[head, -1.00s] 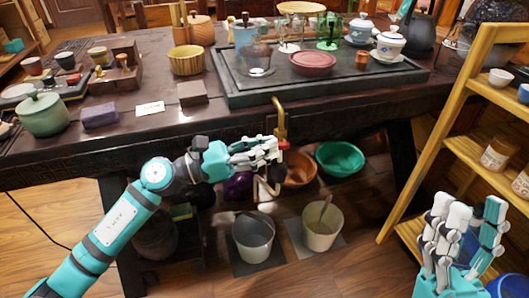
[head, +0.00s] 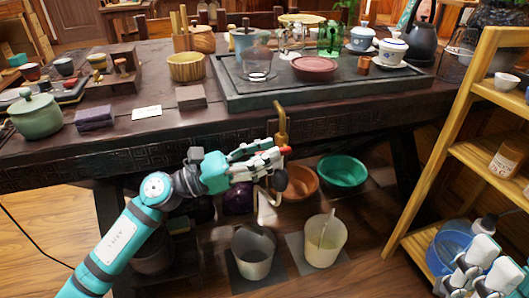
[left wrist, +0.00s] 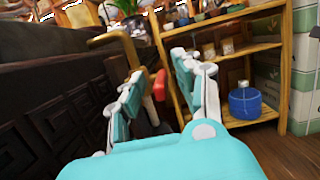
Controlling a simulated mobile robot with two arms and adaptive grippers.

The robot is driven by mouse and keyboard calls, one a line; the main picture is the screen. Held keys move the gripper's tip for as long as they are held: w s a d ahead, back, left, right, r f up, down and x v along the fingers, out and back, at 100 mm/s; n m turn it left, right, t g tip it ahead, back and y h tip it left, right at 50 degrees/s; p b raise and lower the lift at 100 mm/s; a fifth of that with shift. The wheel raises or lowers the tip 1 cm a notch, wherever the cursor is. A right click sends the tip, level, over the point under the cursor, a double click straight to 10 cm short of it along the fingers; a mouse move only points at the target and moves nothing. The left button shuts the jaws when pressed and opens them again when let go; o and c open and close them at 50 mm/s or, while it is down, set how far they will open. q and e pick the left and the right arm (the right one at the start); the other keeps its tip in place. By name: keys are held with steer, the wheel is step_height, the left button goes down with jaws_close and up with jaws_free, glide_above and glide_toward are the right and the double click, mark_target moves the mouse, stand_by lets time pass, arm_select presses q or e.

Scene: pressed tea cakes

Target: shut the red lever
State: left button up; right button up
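The red lever (head: 286,149) sits at the lower end of a brass pipe (head: 281,122) on the table's front edge. In the left wrist view the lever (left wrist: 159,85) shows between the two fingers, with a finger on either side; whether they touch it I cannot tell. My left gripper (head: 275,162) is open at the lever, below the table edge, and hides part of the tap. The fingers also show in the left wrist view (left wrist: 160,88). My right gripper (head: 492,258) is at the lower right, far from the lever, with its fingers apart and partly cut off.
Below the tap stand a brown bowl (head: 299,186), a green basin (head: 342,170), a grey bucket (head: 253,252) and a cream bucket (head: 325,240). A wooden shelf (head: 452,140) stands at the right. The dark table (head: 110,150) bears tea ware and a tray (head: 235,100).

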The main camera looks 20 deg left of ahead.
arm_select(q)
steer(key=v, duration=1.2)
